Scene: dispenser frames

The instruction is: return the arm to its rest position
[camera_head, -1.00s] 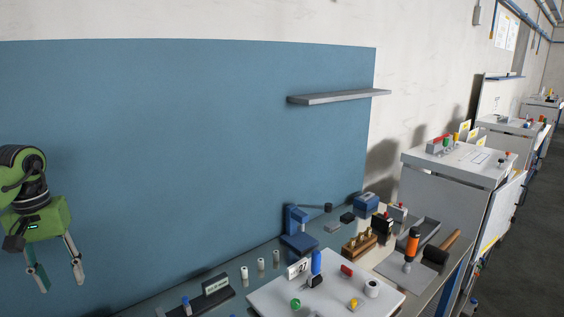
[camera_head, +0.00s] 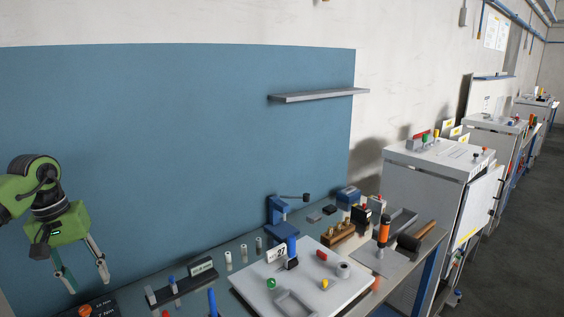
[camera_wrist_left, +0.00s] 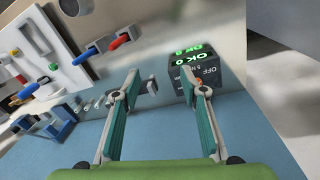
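My left gripper (camera_head: 84,265) is at the left in the head view, its fingers spread and pointing down in front of the blue wall panel. The left wrist view shows the same gripper (camera_wrist_left: 158,88) with its two teal fingers apart and nothing between them. It hangs in the air above the left end of the workbench (camera_head: 225,285). My right gripper is in neither view.
A white board (camera_head: 245,290) with small coloured parts lies on the bench. A blue press (camera_head: 278,212), a brown block (camera_head: 339,233) and an orange-handled tool (camera_head: 384,231) stand nearby. A dark box with green display (camera_wrist_left: 205,72) is near the fingers. A grey shelf (camera_head: 318,96) juts out above.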

